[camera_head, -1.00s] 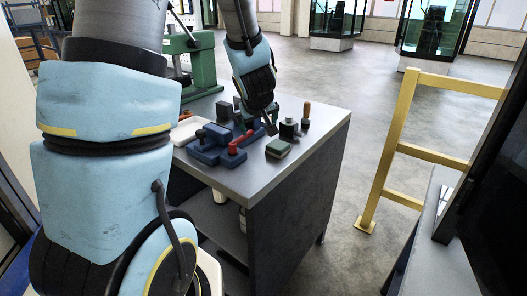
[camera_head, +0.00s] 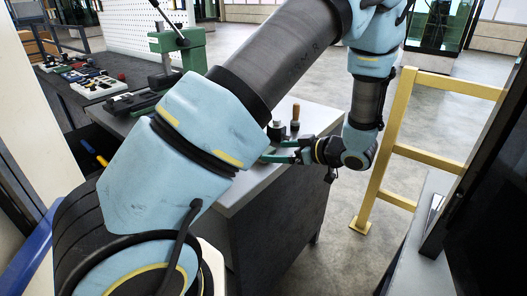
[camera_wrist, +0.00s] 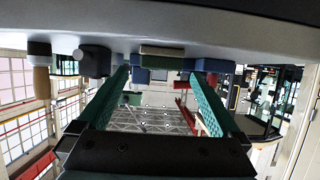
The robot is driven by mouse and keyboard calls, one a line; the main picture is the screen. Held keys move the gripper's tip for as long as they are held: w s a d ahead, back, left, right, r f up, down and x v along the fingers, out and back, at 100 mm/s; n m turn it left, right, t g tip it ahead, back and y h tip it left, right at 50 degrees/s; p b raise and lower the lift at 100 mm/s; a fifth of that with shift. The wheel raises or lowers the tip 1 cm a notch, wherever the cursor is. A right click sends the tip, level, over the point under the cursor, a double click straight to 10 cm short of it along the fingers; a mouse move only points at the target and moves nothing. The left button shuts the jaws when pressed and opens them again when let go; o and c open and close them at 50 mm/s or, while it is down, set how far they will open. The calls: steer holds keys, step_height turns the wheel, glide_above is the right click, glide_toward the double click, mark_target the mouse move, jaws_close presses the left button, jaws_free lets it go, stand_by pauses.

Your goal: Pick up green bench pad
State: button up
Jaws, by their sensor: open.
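The pad lies ahead between the fingertips, and the gripper is empty. In the head view my gripper (camera_head: 272,152) is low over the right part of the trolley top (camera_head: 245,185), coming in sideways from the right. My arm hides the pad there.
A wooden-handled tool (camera_head: 295,114) and a dark cylindrical piece (camera_head: 277,130) stand behind the gripper. In the wrist view, blue blocks (camera_wrist: 210,65) lie beyond the pad. A green press (camera_head: 178,50) stands at the back. A yellow rail (camera_head: 385,150) is to the right.

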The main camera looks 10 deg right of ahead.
mark_target(265, 149)
steer(key=x, duration=0.2)
steer(key=p+x, duration=0.2)
steer(key=x, duration=0.1)
steer(key=shift+w+a+r, duration=0.15)
steer(key=shift+w+a, duration=0.1)
steer(key=shift+a, duration=0.1)
steer(key=shift+w+a+f, duration=0.2)
steer(key=shift+c, duration=0.2)
steer(key=c, duration=1.3)
steer(key=shift+r, duration=0.1)
